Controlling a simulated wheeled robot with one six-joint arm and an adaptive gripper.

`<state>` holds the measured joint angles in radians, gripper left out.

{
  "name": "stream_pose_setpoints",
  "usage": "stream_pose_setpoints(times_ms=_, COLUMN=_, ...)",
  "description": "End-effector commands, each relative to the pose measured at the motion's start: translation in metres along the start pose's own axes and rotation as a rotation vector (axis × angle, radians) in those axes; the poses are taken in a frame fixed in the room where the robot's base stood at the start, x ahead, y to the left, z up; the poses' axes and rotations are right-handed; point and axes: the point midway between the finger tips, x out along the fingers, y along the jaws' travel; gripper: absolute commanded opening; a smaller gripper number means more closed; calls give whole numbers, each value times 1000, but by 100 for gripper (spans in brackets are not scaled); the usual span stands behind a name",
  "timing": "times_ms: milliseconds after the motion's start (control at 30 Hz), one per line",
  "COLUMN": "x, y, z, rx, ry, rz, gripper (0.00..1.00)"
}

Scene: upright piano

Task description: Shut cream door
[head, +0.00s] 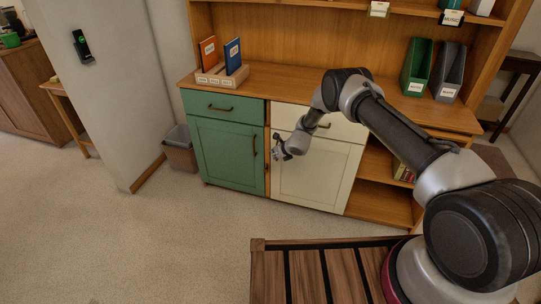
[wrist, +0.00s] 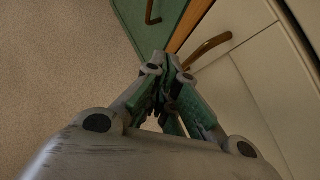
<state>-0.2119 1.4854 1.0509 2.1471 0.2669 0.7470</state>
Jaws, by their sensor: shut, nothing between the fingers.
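The cream door (head: 318,178) is the lower front of the cabinet's middle section, below a cream drawer (head: 345,130). It looks flush or nearly flush with the cabinet; a small gap cannot be told. My gripper (head: 277,150) is shut and empty, in front of the door's upper left edge. In the wrist view, my gripper's fingertips (wrist: 166,62) are together beside a brown curved handle (wrist: 208,46) on the cream front (wrist: 250,95). Whether they touch the front cannot be told.
A green door (head: 225,155) with a dark handle is left of the cream door, under a green drawer (head: 222,106). Open wooden shelves (head: 380,200) are to the right. A grey bin (head: 180,150) stands at the left. A slatted wooden bench (head: 310,275) is in front; carpet at left is clear.

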Motion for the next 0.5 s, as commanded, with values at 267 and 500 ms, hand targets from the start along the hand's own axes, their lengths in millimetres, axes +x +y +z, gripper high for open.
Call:
stream_pose_setpoints(times_ms=267, x=-23, y=11, z=4, rx=2, ry=0, rz=-1, gripper=0)
stream_pose_setpoints(times_ms=500, x=-53, y=26, z=8, rx=1, ry=0, rz=0, gripper=0)
